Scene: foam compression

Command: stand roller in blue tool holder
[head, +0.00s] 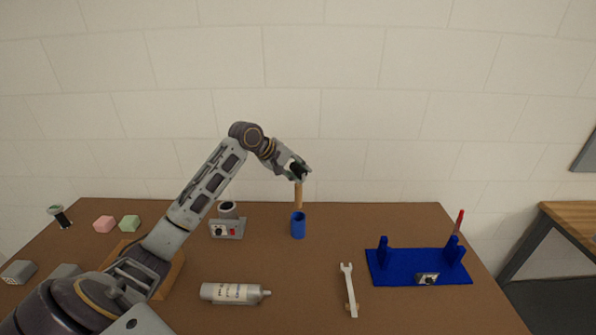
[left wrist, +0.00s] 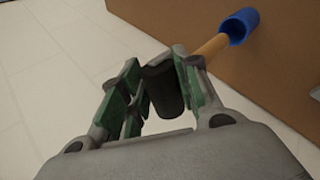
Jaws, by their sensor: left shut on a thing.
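The roller (head: 299,194) has a wooden handle and a dark cylindrical head. My left gripper (head: 299,171) is shut on the dark head and holds the roller roughly upright, handle down. The left wrist view shows the dark head (left wrist: 163,92) between the green-padded fingers. The blue tool holder (head: 298,227), a round cup, stands on the table directly below. The handle's lower end is at the cup's mouth; how far it is inside, I cannot tell. The cup also shows in the left wrist view (left wrist: 239,25). My right gripper is not in view.
A grey device with a red switch (head: 227,229) stands left of the cup. A bottle (head: 233,293) and a wrench (head: 348,290) lie in front. A blue fixture (head: 415,269) is at the right. Pink (head: 104,223) and green (head: 130,222) blocks sit at the left.

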